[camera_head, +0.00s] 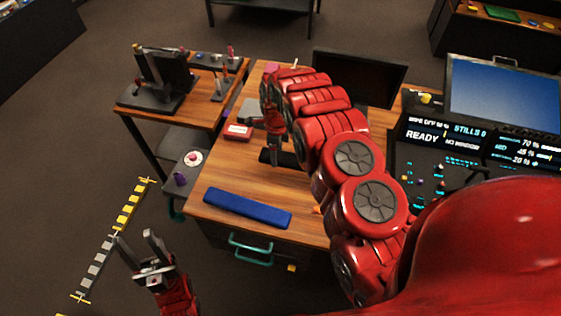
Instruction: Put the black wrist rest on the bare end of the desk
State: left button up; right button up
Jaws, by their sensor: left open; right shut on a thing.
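The black wrist rest (289,160) is a dark bar at the middle of the wooden desk (222,176). My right gripper (275,157) points down at it and is shut on it; the fingers and arm hide part of it. I cannot tell whether the bar touches the desk top or is just above it. My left gripper (137,249) is open and empty, low at the left, in front of the desk and apart from it.
A blue bar (247,207) lies along the desk's front edge. A small red box (238,131) is near the left edge. A dark monitor (359,79) stands at the back. Bare wood shows between the red box and the blue bar. A control panel (440,170) stands at right.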

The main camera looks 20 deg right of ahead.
jog(key=shift+s+f, duration=0.1)
jog(key=shift+f, duration=1.15)
jog(key=shift+f+p, duration=0.45)
jog(key=shift+f, duration=1.4)
jog(key=shift+f, duration=0.1)
jog(key=o, duration=1.4)
jog(key=shift+o, duration=0.2)
